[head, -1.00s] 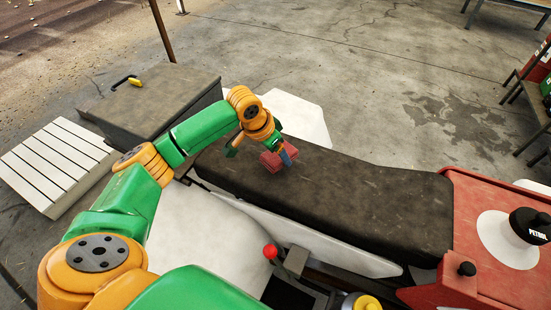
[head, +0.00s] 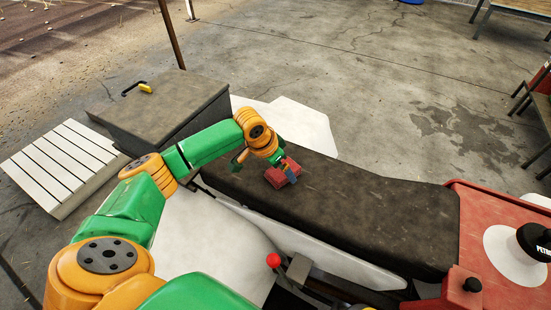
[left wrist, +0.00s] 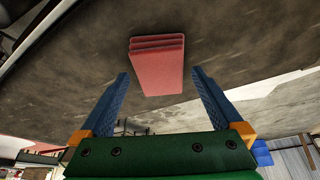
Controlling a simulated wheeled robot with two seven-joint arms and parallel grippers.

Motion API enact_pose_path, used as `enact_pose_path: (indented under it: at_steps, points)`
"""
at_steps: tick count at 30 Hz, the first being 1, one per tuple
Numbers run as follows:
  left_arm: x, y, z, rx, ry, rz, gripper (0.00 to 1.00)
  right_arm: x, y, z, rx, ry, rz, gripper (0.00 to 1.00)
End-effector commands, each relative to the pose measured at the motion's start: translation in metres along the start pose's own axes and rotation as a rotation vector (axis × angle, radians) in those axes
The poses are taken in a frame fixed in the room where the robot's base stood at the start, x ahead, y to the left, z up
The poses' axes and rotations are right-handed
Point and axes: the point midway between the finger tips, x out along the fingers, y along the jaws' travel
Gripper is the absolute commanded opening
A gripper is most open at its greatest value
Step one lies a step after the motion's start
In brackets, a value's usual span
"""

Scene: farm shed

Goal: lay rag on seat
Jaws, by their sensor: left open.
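The folded red rag (head: 281,175) lies on the long dark seat (head: 365,205), toward its left end. In the left wrist view the rag (left wrist: 158,68) shows its stacked folds against the dark seat surface (left wrist: 225,35). My left gripper (head: 287,172) is right at the rag, with a blue finger beside it. In the left wrist view the two blue fingers (left wrist: 160,77) are spread wide, with clear gaps on both sides of the rag. My right gripper is not in view.
A grey box (head: 165,105) with a yellow-and-black handle stands behind my left arm, near a white slatted panel (head: 62,160). A red knob (head: 273,260) rises in front of the seat. A red tank (head: 490,225) with a black cap (head: 536,240) borders the seat's right end.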

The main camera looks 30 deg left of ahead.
Motion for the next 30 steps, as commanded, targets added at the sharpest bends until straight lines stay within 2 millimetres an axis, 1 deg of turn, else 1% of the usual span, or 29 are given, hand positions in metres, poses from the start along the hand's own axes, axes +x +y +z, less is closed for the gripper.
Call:
enact_pose_path:
  at_steps: [6,9,12,15,18,30]
  points:
    - [-0.055,-0.001,-0.001,0.003,0.004,-0.005,1.00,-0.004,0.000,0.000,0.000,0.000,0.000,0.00]
    - [-0.078,-0.001,-0.001,0.002,0.003,-0.004,1.00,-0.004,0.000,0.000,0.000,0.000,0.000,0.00]
    - [-0.095,0.000,-0.001,0.002,0.003,-0.002,1.00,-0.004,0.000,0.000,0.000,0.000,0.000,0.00]
    - [-0.105,0.000,-0.001,0.002,0.002,-0.002,1.00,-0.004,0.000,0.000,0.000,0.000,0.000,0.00]
    - [-0.109,0.000,0.000,0.002,0.001,-0.001,1.00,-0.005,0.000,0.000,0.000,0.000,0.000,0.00]
    - [-0.108,0.000,0.000,0.002,0.000,0.000,1.00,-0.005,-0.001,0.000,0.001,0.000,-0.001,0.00]
